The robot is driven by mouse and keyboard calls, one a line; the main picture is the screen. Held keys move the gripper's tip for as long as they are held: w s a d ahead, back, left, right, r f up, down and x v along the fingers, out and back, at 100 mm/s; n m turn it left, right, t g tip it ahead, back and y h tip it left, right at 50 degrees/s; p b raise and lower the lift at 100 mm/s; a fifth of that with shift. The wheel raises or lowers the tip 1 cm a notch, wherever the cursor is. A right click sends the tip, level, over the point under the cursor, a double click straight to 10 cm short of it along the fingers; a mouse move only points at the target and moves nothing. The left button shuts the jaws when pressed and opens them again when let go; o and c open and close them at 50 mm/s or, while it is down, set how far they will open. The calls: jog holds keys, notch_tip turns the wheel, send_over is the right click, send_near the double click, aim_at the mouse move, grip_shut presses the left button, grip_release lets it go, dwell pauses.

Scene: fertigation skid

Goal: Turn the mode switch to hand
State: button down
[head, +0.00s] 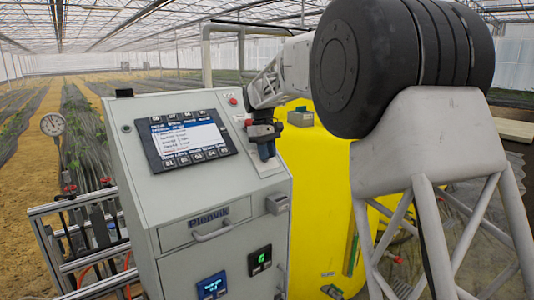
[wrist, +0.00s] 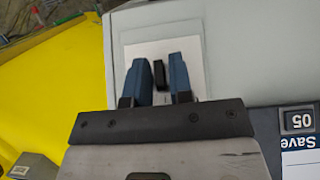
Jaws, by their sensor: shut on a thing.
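The mode switch shows in the wrist view as a small black knob (wrist: 159,74) on a pale plate (wrist: 190,45) fixed to the grey cabinet. My gripper (wrist: 159,60) has its two blue fingers on either side of the knob and is shut on it. The knob's long side lies along the fingers. No switch markings can be read, so its set position cannot be told. In the head view my gripper (head: 266,152) is at the right part of the cabinet's sloping panel and hides the switch.
The grey control cabinet (head: 200,190) carries a lit screen (head: 188,137) with buttons left of my gripper. A red button (head: 233,101) sits above it. A yellow tank (head: 325,200) stands close on the right. A pressure gauge (head: 52,124) and pipe frame are at the left.

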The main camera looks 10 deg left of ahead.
jog(key=shift+f, duration=0.1)
dwell(0.3)
jog(key=c, duration=1.2)
grip_release()
jog(key=shift+r, duration=0.2)
jog(key=shift+v, duration=3.75)
jog(key=shift+d, duration=0.15)
